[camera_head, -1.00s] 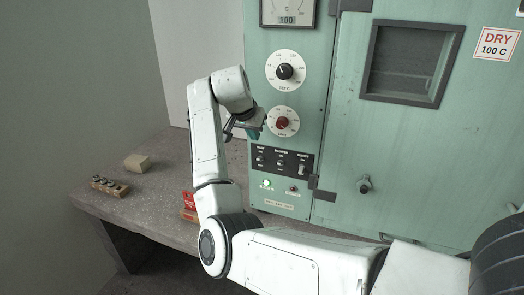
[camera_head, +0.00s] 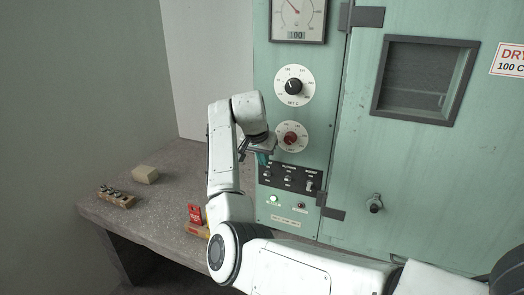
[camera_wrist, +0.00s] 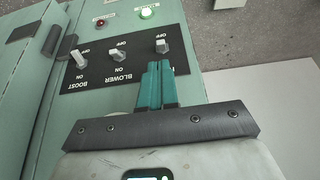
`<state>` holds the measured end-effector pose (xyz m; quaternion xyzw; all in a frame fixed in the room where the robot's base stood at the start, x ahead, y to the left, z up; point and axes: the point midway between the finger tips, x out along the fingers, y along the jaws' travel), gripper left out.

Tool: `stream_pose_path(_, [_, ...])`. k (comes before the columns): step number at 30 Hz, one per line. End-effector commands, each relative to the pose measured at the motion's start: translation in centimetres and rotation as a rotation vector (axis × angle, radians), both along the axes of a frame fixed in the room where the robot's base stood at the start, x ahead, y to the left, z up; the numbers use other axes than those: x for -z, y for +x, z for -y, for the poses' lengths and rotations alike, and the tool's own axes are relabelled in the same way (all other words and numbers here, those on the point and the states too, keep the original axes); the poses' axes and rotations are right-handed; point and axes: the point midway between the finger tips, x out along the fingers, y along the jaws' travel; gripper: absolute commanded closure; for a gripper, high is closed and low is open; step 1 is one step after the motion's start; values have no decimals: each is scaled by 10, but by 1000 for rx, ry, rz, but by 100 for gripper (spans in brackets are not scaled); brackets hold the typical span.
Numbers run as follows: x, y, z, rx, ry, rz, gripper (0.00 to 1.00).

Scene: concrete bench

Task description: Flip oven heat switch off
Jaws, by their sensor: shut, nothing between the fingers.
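The heat switch (camera_wrist: 162,46) is a small pale toggle at the right end of a black switch panel (camera_wrist: 100,68) in the wrist view, which sees the panel upside down. My gripper (camera_wrist: 158,66) is shut and empty, its teal fingertips just at the ON side of this toggle. I cannot tell whether they touch it. In the head view my gripper (camera_head: 264,158) is at the upper left corner of the black panel (camera_head: 298,187), partly covering the heat switch's area. The lit green lamp (camera_wrist: 148,12) is on the panel face beyond the switch.
The blower switch (camera_wrist: 118,55) and boost switch (camera_wrist: 78,57) sit beside the heat switch. A red knob (camera_head: 291,138) and black knob (camera_head: 293,87) are above. A red tag (camera_head: 195,214), a beige block (camera_head: 145,175) and a wooden rack (camera_head: 116,198) are on the bench (camera_head: 160,222).

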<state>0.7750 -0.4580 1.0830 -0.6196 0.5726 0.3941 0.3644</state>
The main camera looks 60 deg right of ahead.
Motion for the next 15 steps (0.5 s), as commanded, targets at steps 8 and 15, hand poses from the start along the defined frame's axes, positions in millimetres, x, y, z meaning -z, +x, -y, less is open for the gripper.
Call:
stream_pose_path(8, [33,1,16,1,1,-2,100])
stream_pose_path(15, [42,1,20,1,0,0,100])
